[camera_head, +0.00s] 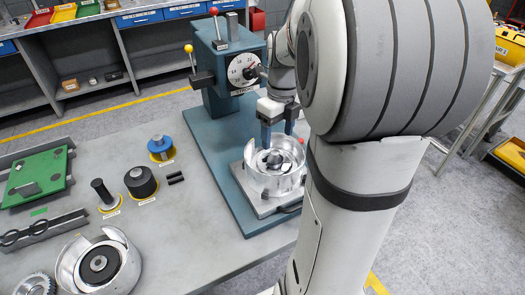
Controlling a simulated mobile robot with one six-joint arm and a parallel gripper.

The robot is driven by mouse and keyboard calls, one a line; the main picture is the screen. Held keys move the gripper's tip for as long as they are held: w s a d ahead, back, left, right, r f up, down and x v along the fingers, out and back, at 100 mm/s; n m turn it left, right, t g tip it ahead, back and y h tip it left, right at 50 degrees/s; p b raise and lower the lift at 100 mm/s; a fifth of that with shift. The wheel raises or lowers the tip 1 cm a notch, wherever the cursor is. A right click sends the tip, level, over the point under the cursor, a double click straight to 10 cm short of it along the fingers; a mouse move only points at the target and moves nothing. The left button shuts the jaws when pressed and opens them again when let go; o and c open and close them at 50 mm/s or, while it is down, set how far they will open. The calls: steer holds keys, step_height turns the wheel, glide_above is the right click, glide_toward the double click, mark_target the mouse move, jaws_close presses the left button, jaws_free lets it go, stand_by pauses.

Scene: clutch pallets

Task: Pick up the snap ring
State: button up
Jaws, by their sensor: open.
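My gripper (278,132) has two blue fingers, which are apart. It points down just above a silver drum (262,181) that sits on a fixture plate under a blue press. Dark parts show inside the drum, and the near finger overlaps its back rim in the picture. I cannot tell whether the fingers touch the drum. I cannot clearly pick out a snap ring inside it. Dark ring shapes (10,239) lie in a grey rack at the left of the table, too small to identify surely.
The blue press (212,110) stands close behind my gripper. A second silver drum (122,262), a green board (36,178), a black cylinder (140,182) and a blue-topped part (160,147) are on the grey table (195,235). My arm hides the table's right side.

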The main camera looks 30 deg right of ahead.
mark_target(275, 153)
steer(key=f, duration=0.7)
steer(key=shift+w+a+f+p, duration=0.2)
steer(key=shift+a+f+p, duration=0.05)
steer(key=shift+f+p, duration=0.05)
steer(key=shift+c, duration=0.5)
